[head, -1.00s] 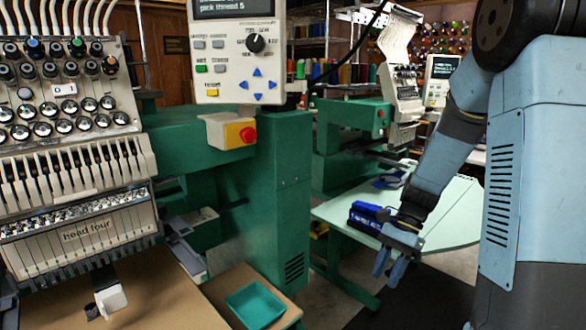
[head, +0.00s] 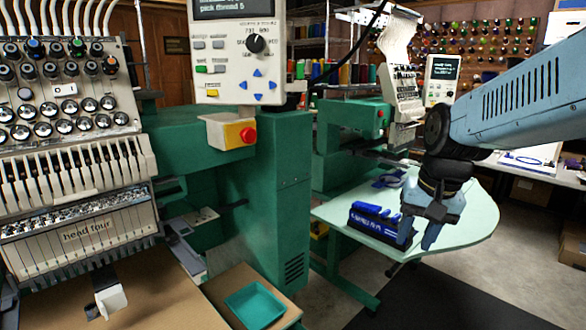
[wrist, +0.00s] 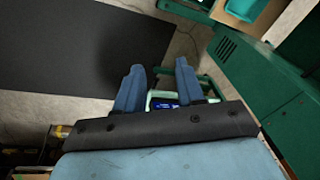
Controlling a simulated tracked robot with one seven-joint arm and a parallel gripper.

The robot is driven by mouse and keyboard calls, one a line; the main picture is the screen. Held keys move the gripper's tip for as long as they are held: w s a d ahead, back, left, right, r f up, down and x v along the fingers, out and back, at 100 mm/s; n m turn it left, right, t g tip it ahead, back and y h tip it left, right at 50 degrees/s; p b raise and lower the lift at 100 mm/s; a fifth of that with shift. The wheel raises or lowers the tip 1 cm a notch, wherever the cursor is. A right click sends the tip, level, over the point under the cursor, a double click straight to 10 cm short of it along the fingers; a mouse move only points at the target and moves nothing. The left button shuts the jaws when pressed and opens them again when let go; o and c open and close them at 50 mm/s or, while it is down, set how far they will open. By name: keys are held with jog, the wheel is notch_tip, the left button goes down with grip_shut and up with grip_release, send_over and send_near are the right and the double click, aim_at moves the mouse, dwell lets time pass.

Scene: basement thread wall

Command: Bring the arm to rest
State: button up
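My arm reaches in from the right edge of the head view and ends in my gripper (head: 418,243), which points down in front of the pale green table. In the wrist view my gripper (wrist: 158,88) shows two blue fingers standing apart with nothing held between them. A dark blue box with blue items (head: 372,220) sits on the pale table (head: 470,222), just left of the fingers in the head view. A small patch of blue and pale green shows behind the fingers in the wrist view.
A large multi-needle embroidery machine marked "head four" (head: 80,235) fills the left. Its control panel (head: 238,55) hangs at top centre. A teal tray (head: 254,305) lies on a brown board. A second machine (head: 345,150) stands behind. Dark matting (head: 450,300) and open floor lie at the lower right.

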jog(key=s+r+n+t+h, duration=0.1)
jog(key=s+r+n+t, duration=0.2)
jog(key=s+r, duration=0.2)
jog(key=shift+s+d+t, duration=0.2)
jog(key=shift+d+t, duration=0.1)
jog(key=shift+d, duration=0.1)
dwell(1.5)
